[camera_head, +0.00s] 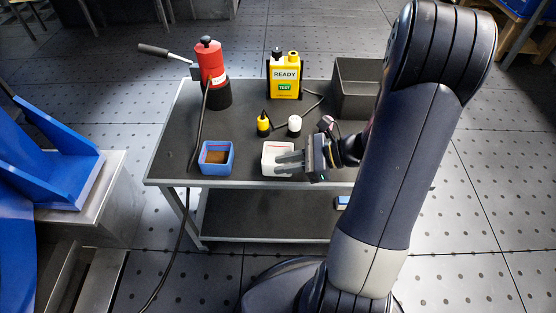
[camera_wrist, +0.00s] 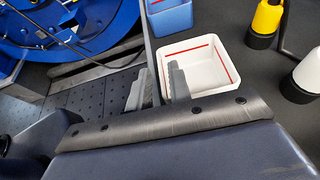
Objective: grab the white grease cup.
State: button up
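The white grease cup (camera_head: 268,152) is a square, open-topped cup near the front edge of the dark cart top, and it looks empty. In the wrist view the white cup (camera_wrist: 208,66) shows a red line around its inner wall. My gripper (camera_head: 278,162) is at the cup's right side in the head view, fingers reaching over it. In the wrist view my gripper (camera_wrist: 158,70) is open with nothing between its fingers. One finger overlaps the cup's near left corner, the other is left of the cup. I cannot tell whether either touches it.
A blue cup (camera_head: 216,158) with brown contents stands left of the white cup. Behind are a yellow-tipped piece (camera_head: 263,124) and a white-tipped piece (camera_head: 294,126). A red tool (camera_head: 210,64), a yellow tester (camera_head: 285,76) and a dark bin (camera_head: 355,88) stand farther back.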

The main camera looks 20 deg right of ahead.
grip_shut()
